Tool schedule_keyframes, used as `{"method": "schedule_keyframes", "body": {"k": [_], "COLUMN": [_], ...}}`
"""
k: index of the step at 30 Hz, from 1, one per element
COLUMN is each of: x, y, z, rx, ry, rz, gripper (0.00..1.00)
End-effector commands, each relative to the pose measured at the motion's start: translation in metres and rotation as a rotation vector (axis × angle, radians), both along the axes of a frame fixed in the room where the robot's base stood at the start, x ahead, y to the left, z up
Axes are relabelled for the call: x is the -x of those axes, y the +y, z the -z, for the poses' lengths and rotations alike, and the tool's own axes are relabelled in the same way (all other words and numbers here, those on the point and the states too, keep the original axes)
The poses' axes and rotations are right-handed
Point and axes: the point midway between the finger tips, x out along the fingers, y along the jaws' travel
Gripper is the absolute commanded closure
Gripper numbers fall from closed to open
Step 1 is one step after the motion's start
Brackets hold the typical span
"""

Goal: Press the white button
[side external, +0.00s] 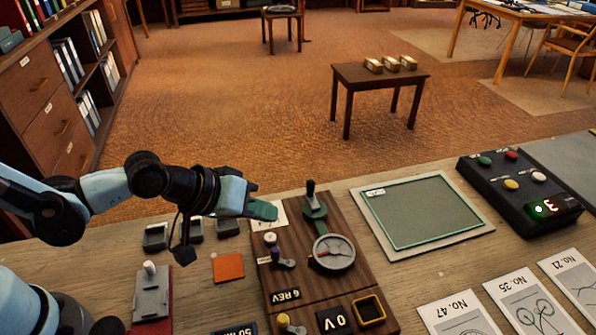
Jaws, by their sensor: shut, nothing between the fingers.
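The white button (539,177) sits on the sloped top of a black control box (520,216) at the right of the table. A green button (485,161), a red button (511,155) and a yellow button (511,184) share that box. My gripper (268,211) is shut and empty, with green fingertips. It is above the left part of the table, far to the left of the white button and apart from it.
A wooden board (310,262) with a dial, levers and a 0 V label lies below and right of my gripper. A green-framed panel (420,212) lies between that board and the black box. Numbered cards (535,300) lie at the front right. An orange square (228,267) lies at left.

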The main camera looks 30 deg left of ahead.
Motion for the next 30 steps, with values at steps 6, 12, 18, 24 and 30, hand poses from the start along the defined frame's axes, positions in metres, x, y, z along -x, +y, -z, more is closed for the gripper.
{"method": "schedule_keyframes", "body": {"k": [6, 12, 18, 24, 30], "x": [-0.001, 0.0, 0.0, 0.0, 0.0], "y": [-0.001, 0.0, 0.0, 0.0, 0.0], "z": [0.017, 0.025, 0.027, 0.027, 0.026], "rx": [0.0, 0.0, 0.0, 0.0, 0.0], "ry": [0.0, 0.0, 0.0, 0.0, 0.0], "rz": [0.0, 0.0, 0.0, 0.0, 0.0], "gripper": [1.0, 1.0, 1.0, 1.0, 1.0]}}
